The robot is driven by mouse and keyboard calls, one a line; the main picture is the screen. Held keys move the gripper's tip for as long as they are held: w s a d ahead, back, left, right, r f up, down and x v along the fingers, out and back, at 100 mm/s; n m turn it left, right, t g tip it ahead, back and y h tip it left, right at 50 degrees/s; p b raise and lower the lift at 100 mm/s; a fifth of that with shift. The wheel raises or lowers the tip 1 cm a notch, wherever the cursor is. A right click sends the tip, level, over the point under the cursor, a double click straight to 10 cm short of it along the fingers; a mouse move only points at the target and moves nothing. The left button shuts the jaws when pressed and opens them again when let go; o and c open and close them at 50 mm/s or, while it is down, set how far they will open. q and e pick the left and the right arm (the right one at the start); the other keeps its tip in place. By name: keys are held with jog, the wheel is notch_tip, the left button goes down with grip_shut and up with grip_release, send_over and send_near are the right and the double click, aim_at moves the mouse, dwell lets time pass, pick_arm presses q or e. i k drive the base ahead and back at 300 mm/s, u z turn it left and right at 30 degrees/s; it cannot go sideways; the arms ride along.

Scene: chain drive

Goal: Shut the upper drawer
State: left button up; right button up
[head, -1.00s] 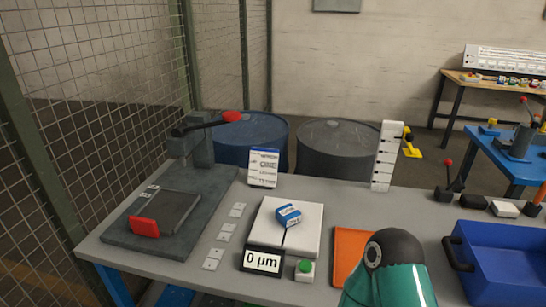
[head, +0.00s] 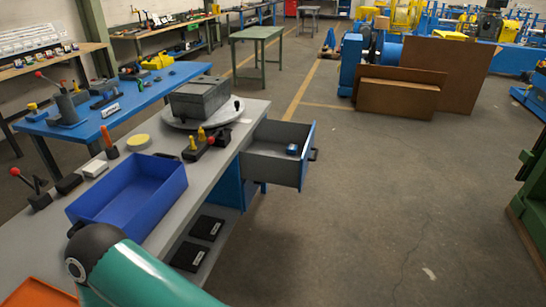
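The upper drawer (head: 287,156) stands pulled out from the right end of the grey workbench (head: 258,112), toward the open floor. Its blue front (head: 308,154) has a dark handle (head: 314,154) on the outer face. A small blue item (head: 292,149) lies inside the drawer near the front. Neither of my grippers shows in the head view. Only a green and black part of my arm is seen at the lower left, well short of the drawer.
A blue bin (head: 130,195) stands on the bench left of the drawer. A grey block (head: 199,98) sits on a round plate behind it. Black pads (head: 207,228) lie on a lower surface. The floor right of the drawer is clear.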

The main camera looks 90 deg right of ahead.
aim_at(264, 158)
jog(key=u, duration=1.4)
jog(key=i, duration=0.1)
jog(key=z, duration=2.5)
jog(key=i, duration=0.2)
jog(key=z, duration=1.9)
jog(key=k, duration=0.9)
jog(key=z, duration=0.15)
jog(key=i, duration=0.95)
jog(key=u, duration=0.2)
jog(key=k, duration=0.3)
jog(key=z, duration=0.05)
